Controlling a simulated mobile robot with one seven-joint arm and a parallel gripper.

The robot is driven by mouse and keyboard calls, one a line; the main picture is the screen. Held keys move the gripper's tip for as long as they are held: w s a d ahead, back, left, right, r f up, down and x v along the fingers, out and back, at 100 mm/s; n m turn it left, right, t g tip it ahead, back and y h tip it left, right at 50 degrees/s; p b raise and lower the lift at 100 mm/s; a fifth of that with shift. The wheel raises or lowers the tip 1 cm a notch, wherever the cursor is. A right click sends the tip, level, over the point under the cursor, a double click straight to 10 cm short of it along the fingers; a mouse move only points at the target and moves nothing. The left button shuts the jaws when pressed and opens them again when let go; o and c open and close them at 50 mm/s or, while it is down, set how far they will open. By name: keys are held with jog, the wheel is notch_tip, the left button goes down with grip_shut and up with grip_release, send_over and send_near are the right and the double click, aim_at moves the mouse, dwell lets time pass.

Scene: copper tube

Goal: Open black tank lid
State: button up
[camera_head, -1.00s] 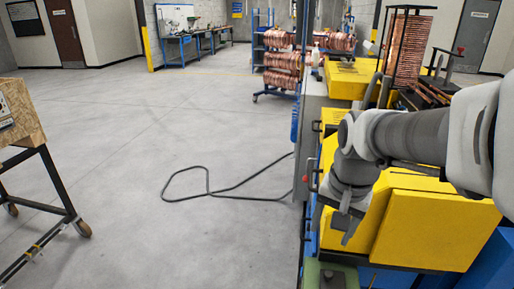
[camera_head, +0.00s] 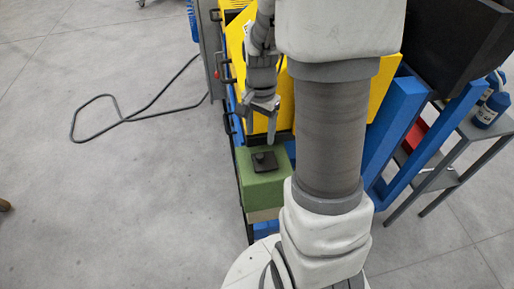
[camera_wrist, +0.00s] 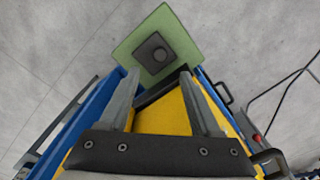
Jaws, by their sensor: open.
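The black tank lid (camera_head: 263,162) is a small dark square plate with a round knob in its middle. It lies flat on top of the green tank (camera_head: 262,192). In the wrist view the lid (camera_wrist: 145,51) shows just beyond my fingertips, on the green tank top (camera_wrist: 178,32). My gripper (camera_head: 271,133) is above the lid, pointing down, apart from it. In the wrist view my gripper (camera_wrist: 159,74) has its two fingers spread with nothing between them touching.
A yellow machine housing (camera_head: 322,108) with black handles stands right behind the tank. Blue frame bars (camera_head: 397,125) and a grey table (camera_head: 440,160) with blue bottles are at the right. A black cable (camera_head: 130,118) lies on the open floor at the left.

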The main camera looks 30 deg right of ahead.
aim_at(260, 155)
notch_tip(260, 155, down, 9)
jog(key=shift+r+b, duration=0.1)
jog(key=shift+b, duration=0.45)
grip_shut()
dwell(1.1)
